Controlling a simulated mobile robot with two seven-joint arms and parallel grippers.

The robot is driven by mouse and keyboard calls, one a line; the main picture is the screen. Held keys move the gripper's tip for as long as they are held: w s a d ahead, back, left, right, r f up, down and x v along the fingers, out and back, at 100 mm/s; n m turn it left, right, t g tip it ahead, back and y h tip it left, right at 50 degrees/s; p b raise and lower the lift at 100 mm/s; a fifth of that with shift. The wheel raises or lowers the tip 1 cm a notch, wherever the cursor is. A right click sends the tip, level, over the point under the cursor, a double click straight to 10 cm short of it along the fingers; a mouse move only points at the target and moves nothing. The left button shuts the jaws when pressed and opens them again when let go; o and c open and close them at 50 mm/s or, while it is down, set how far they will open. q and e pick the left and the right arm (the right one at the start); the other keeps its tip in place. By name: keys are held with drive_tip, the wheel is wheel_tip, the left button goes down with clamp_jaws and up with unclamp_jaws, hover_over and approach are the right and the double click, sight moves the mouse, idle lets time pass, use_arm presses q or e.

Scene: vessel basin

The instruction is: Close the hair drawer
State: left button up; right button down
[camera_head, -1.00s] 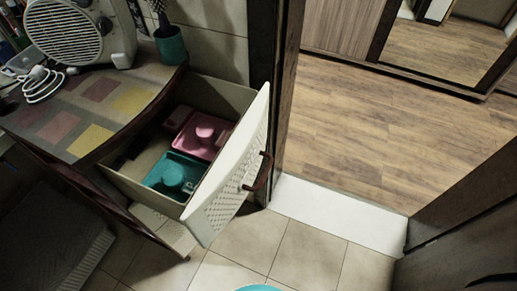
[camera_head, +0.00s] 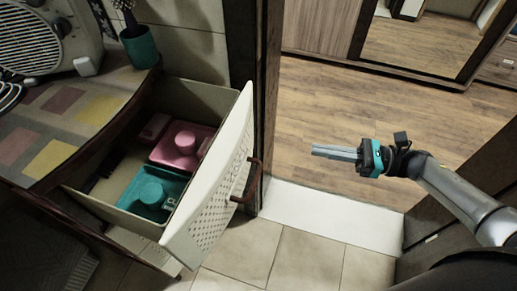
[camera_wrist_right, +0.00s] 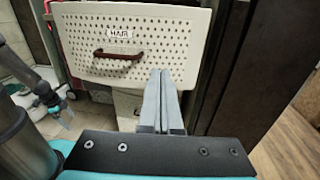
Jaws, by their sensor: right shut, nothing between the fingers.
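The hair drawer (camera_head: 212,187) is pulled out of the cabinet, its white perforated front standing well away from the body. A pink tray (camera_head: 182,146) and a teal tray (camera_head: 153,193) lie inside it. Its dark red handle (camera_head: 250,181) is on the outer face. In the right wrist view the drawer front (camera_wrist_right: 167,40) shows a "HAIR" label above the handle (camera_wrist_right: 118,55). My right gripper (camera_head: 314,151) is shut and empty, to the right of the drawer front and apart from it, its fingers pointing towards it. My left gripper (camera_wrist_right: 62,112) shows at the left of the right wrist view; its jaws are unclear.
The cabinet top (camera_head: 70,110) carries a fan heater (camera_head: 30,35) and a teal cup (camera_head: 139,47). A dark door frame (camera_head: 268,90) stands just right of the drawer. A dark door (camera_head: 470,200) is at the right. Tiled floor lies in front.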

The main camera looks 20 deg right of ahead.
drive_tip(key=f, duration=0.2)
approach(249, 145)
drive_tip(key=shift+n, duration=0.3)
drive_tip(key=x, duration=0.5)
drive_tip(key=shift+a+r+b, duration=0.2)
drive_tip(key=shift+a+b, duration=0.1)
drive_tip(key=shift+a, duration=0.1)
use_arm(q)
drive_tip(key=shift+x, duration=0.95)
use_arm(e)
drive_tip(key=shift+w+a, duration=0.3)
drive_tip(key=shift+a, duration=0.15)
use_arm(q)
drive_tip(key=shift+s+a, duration=0.1)
drive_tip(key=shift+s, duration=0.05)
use_arm(e)
drive_tip(key=shift+a, duration=0.15)
